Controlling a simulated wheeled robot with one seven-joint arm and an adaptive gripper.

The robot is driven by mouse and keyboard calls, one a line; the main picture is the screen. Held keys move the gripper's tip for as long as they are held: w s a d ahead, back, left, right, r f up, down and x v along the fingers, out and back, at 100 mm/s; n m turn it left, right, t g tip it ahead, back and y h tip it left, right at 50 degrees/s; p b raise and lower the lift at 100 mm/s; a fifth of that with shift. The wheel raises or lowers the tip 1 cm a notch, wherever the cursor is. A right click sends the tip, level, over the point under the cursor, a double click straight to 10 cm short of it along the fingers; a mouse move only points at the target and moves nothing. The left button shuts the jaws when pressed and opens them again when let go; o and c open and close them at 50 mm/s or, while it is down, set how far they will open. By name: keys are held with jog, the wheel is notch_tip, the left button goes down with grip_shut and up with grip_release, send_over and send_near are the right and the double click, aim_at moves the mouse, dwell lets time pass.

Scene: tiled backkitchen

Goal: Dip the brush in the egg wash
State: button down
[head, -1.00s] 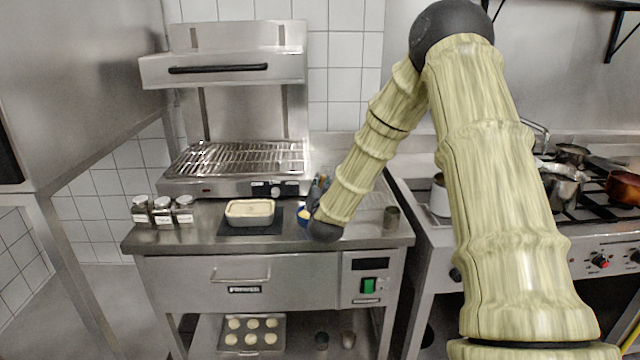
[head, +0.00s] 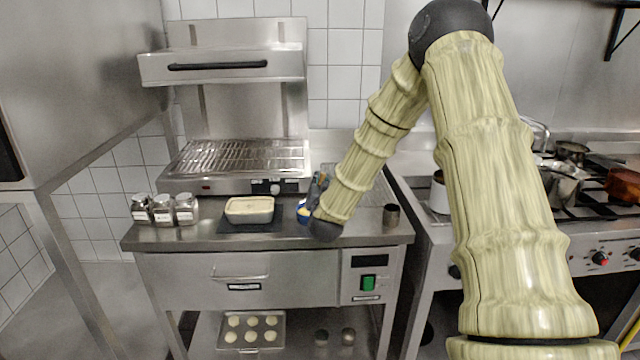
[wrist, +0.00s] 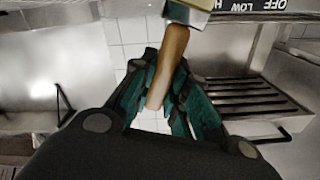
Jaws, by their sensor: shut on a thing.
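My gripper (wrist: 166,70), with dark teal fingers, is closed around the brown wooden handle of the brush (wrist: 173,55) in the wrist view. The brush's pale metallic head end is cut off at that view's top edge, so its bristles cannot be made out. In the head view, a small blue bowl with yellow content (head: 303,214), seemingly the egg wash, stands on the steel counter. My arm partly hides it on its right side. My gripper is mostly hidden behind my wrist there, close to the bowl. I cannot tell whether the brush touches the egg wash.
A cream-filled pan (head: 249,210) sits on a dark mat left of the bowl. Several labelled jars (head: 163,211) stand further left. A salamander grill (head: 235,160) is behind. A dough tray (head: 251,332) lies on the lower shelf.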

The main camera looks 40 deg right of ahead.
jog(key=shift+f, duration=0.45)
dwell(0.8)
jog(key=shift+r, duration=0.1)
jog(key=shift+r+p, duration=1.7)
jog(key=shift+r, duration=1.75)
